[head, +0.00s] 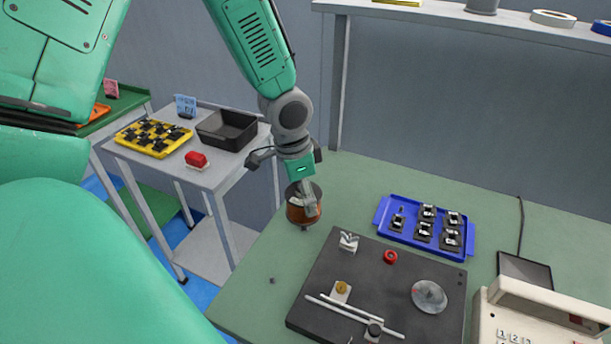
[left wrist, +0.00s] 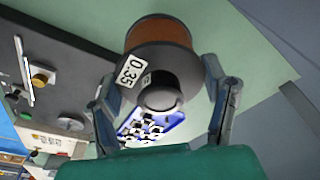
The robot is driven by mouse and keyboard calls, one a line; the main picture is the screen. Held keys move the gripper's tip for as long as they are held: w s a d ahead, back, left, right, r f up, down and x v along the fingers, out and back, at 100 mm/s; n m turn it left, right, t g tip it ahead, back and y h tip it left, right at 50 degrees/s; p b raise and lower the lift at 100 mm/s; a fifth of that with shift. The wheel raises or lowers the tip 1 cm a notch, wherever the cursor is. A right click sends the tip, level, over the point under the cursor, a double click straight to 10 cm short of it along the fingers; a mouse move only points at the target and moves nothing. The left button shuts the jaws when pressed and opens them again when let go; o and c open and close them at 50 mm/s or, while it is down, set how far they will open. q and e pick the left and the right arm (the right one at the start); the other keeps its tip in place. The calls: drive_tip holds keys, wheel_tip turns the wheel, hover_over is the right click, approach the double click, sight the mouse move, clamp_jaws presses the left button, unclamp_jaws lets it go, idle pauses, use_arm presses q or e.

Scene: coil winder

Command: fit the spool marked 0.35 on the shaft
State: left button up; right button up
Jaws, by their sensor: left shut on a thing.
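The spool marked 0.35 (head: 303,210) carries copper-coloured wire between dark flanges. In the left wrist view the fingers (left wrist: 162,98) lie on both sides of the grey hub. The base plate bears a brass knob on a bracket, pale rods, and a metal disc (head: 429,296). I cannot tell which part is the shaft. My right gripper is not in view.
A blue tray (head: 380,215) with several dark parts stands behind the plate. A beige keypad unit (head: 525,318) is at the right. A side table at the left holds a black bin (head: 227,130) and a yellow tray (head: 128,141).

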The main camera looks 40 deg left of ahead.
use_arm(q)
drive_tip(key=shift+d+p, duration=0.1)
drive_tip(key=shift+p, duration=0.25)
idle(0.7)
drive_tip(key=shift+f, duration=0.1)
idle(0.4)
drive_tip(key=shift+f+b, duration=0.5)
drive_tip(key=shift+f, duration=0.2)
drive_tip(key=shift+f, duration=0.35)
drive_tip(key=shift+f+b, duration=0.55)
drive_tip(key=shift+f, duration=0.15)
drive_tip(key=shift+f+b, duration=0.4)
drive_tip(key=shift+f, duration=0.3)
drive_tip(key=o, duration=1.8)
drive_tip(key=shift+c, duration=0.2)
